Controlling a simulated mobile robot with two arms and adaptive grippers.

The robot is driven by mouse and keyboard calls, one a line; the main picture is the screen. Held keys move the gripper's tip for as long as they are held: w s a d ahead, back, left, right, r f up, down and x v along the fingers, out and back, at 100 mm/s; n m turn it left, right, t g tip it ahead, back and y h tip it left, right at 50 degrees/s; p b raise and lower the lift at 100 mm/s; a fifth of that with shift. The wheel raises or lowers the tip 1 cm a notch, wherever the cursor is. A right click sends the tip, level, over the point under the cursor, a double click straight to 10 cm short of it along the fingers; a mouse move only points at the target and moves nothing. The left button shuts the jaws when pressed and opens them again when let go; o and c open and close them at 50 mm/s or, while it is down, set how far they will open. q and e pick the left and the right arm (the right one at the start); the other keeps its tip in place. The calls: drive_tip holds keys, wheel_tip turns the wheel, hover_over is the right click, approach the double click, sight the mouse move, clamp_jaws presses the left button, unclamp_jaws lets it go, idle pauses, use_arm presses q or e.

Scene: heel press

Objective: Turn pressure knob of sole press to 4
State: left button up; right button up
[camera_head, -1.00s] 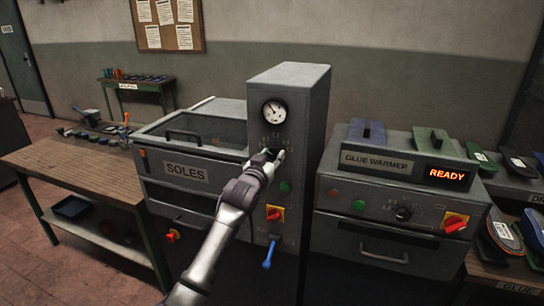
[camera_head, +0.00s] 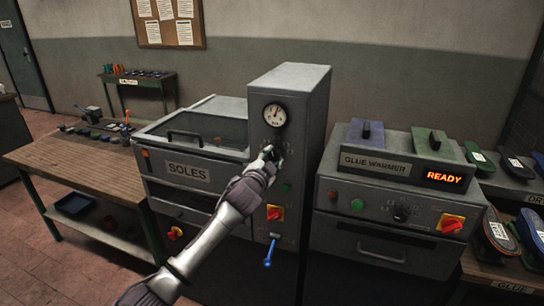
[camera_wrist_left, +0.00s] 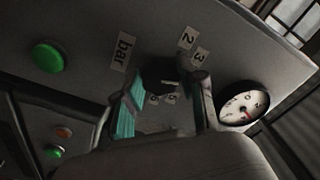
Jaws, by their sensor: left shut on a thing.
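The sole press (camera_head: 300,100) is a tall grey column with a round white gauge (camera_head: 274,115) near its top. My left gripper (camera_head: 270,152) is at the column front just below the gauge. In the left wrist view its two fingers (camera_wrist_left: 165,103) are on either side of the dark pressure knob (camera_wrist_left: 163,84), shut on it. Labels "bar", "2" and "3" show around the knob; further small labels lie between the fingers and are hard to read. The gauge (camera_wrist_left: 243,107) is at the right there. My right gripper is not in view.
A green button (camera_head: 285,187), a red-and-yellow switch (camera_head: 274,212) and a blue lever (camera_head: 270,250) sit below the knob. The glue warmer (camera_head: 385,190) stands to the right, showing READY. A wooden bench (camera_head: 75,165) is at the left.

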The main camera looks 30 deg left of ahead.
use_arm(q)
drive_tip(key=shift+m+p, duration=0.3)
drive_tip(key=shift+m, duration=1.3)
drive_tip(key=o, duration=1.1)
drive_tip(key=shift+o, duration=0.2)
drive_tip(key=v, duration=1.2)
